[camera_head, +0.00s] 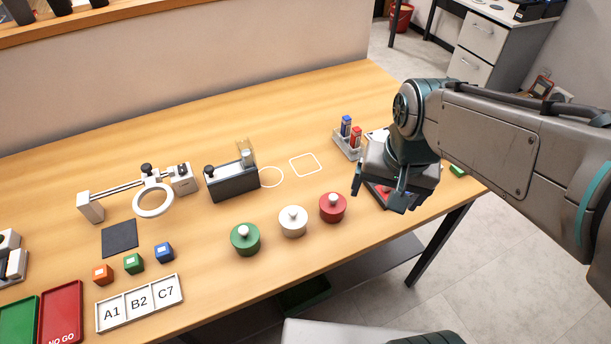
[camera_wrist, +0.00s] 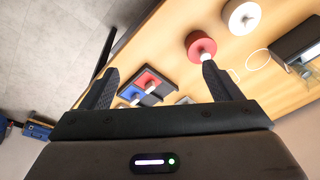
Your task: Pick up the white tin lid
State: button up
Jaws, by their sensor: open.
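The white tin (camera_head: 293,226) stands upright on the table between the green tin (camera_head: 245,241) and the red tin (camera_head: 332,209). Its white lid (camera_head: 293,215) is on top, with a small round knob. In the wrist view the white lid (camera_wrist: 238,18) shows at the upper right, cut by the top edge, beyond the red tin (camera_wrist: 200,46). My gripper (camera_head: 380,188) is open and empty, above the table to the right of the red tin, apart from the white lid.
Beneath my gripper is a dark tray with red and blue parts (camera_wrist: 145,88), partly hidden in the head view. A rack with blue and red bottles (camera_head: 347,140) stands behind. A dark box fixture (camera_head: 232,181) is left of it. The table front between tins and label tray (camera_head: 140,302) is clear.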

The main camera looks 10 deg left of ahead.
jog(key=w+a+r+m+g, duration=0.1)
jog(key=w+a, duration=0.2)
jog(key=a, duration=0.4)
jog(key=m+g+p, duration=0.1)
jog(key=m+p, duration=0.1)
jog(key=m, duration=0.1)
send_over(293, 210)
jog(key=f, duration=0.1)
jog(key=shift+h, duration=0.3)
notch_tip(293, 210, down, 8)
jog(key=shift+w, duration=0.1)
jog(key=shift+f+p, duration=0.35)
jog(key=shift+f, duration=2.3)
jog(key=c, duration=1.1)
